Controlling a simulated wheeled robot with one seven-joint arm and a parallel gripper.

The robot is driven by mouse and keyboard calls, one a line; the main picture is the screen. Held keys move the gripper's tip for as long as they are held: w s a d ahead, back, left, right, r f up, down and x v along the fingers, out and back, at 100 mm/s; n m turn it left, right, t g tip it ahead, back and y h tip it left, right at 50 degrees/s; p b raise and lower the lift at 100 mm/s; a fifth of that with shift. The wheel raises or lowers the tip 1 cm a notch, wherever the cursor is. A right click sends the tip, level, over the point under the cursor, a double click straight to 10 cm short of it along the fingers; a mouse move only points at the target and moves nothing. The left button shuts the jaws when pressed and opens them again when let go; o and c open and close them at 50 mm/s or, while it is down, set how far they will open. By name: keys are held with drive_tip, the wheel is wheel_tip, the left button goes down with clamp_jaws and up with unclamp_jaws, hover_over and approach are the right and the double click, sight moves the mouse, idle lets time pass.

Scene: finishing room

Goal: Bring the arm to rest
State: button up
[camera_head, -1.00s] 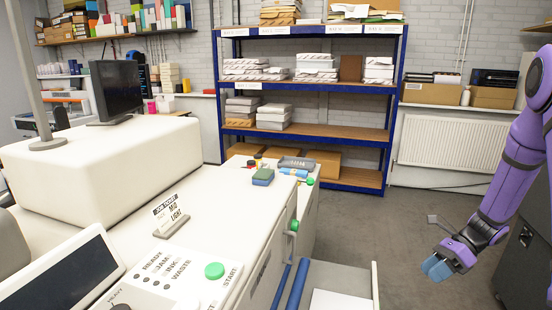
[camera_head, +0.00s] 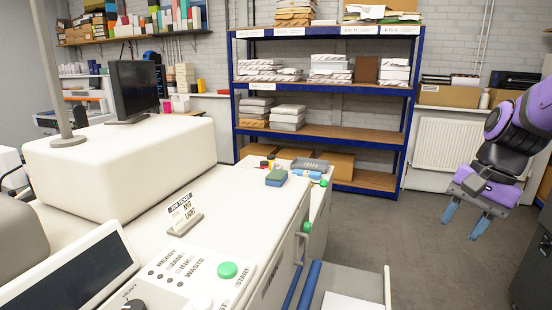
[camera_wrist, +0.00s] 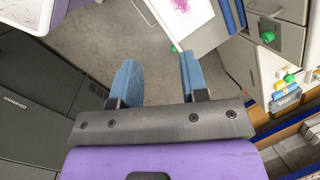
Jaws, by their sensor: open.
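My gripper (camera_head: 465,222) hangs at the right of the head view, with its blue fingers apart and pointing down over the grey floor. In the wrist view my gripper (camera_wrist: 158,80) shows its two blue fingers spread, with only bare floor between them. It holds nothing and touches nothing that I can see. My purple arm is bent, and its upper part is cut off by the right edge of the head view.
A white machine (camera_head: 232,212) with a control panel fills the left and front. Its tray (camera_head: 385,290) juts out at the lower middle. A blue-framed shelf (camera_head: 330,132) stands at the back. A dark cabinet (camera_head: 535,265) is at the lower right. Floor (camera_head: 425,225) is clear between.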

drive_tip(key=s+a+r+n+t+h, duration=0.3)
drive_tip(key=s+r+n+t, duration=0.2)
drive_tip(key=s+r+n, duration=0.3)
drive_tip(key=s, duration=0.3)
drive_tip(key=shift+s+n, duration=0.4)
drive_tip(key=shift+d, duration=0.1)
